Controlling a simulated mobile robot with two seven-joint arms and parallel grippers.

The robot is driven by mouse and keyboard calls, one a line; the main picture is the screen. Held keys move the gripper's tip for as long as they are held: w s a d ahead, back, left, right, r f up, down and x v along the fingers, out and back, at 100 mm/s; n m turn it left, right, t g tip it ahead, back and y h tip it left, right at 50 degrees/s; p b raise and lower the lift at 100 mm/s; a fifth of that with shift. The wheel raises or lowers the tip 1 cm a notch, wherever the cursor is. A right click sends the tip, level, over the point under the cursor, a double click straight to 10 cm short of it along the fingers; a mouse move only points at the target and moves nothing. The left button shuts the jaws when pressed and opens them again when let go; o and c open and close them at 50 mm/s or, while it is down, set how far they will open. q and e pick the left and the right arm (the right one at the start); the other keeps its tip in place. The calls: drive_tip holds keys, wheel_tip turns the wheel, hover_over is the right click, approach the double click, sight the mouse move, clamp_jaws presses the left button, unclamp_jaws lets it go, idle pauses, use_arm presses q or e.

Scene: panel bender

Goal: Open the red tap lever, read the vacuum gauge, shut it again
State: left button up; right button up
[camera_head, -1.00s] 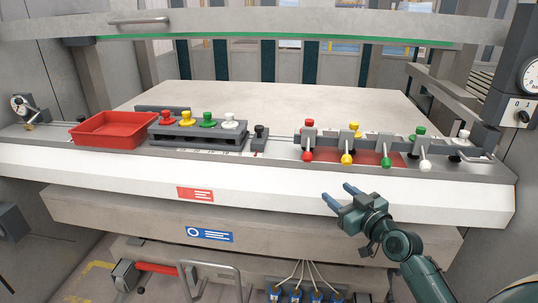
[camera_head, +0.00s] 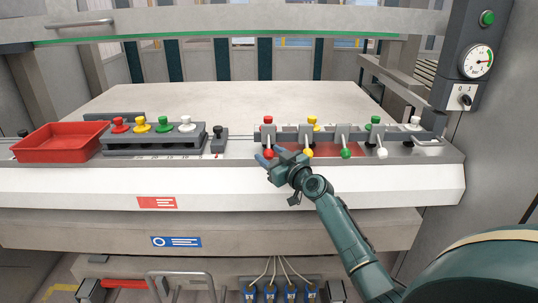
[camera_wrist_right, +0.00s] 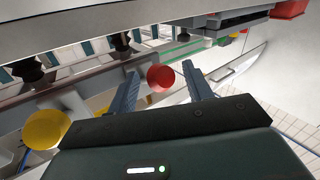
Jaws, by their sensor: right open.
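The red tap lever (camera_head: 269,154) is at the left end of the row of levers and ends in a red ball hanging down at the front. My right gripper (camera_head: 265,158) is open at this ball, its fingers partly covering it in the head view. In the right wrist view the red ball (camera_wrist_right: 161,78) shows between the two open fingers; I see no clear contact. The round gauge (camera_head: 477,62) is on the grey post at the right, its white dial facing me; the numbers are too small to read. My left gripper is out of view.
A yellow-ball lever (camera_head: 308,154) stands close to the right of the red one, then a green-ball lever (camera_head: 345,154) and a white-ball lever (camera_head: 383,154). A red tray (camera_head: 60,143) and a rack of coloured knobs (camera_head: 155,142) are left. The plate behind is clear.

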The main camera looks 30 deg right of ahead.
drive_tip(key=shift+w, duration=0.5)
clamp_jaws()
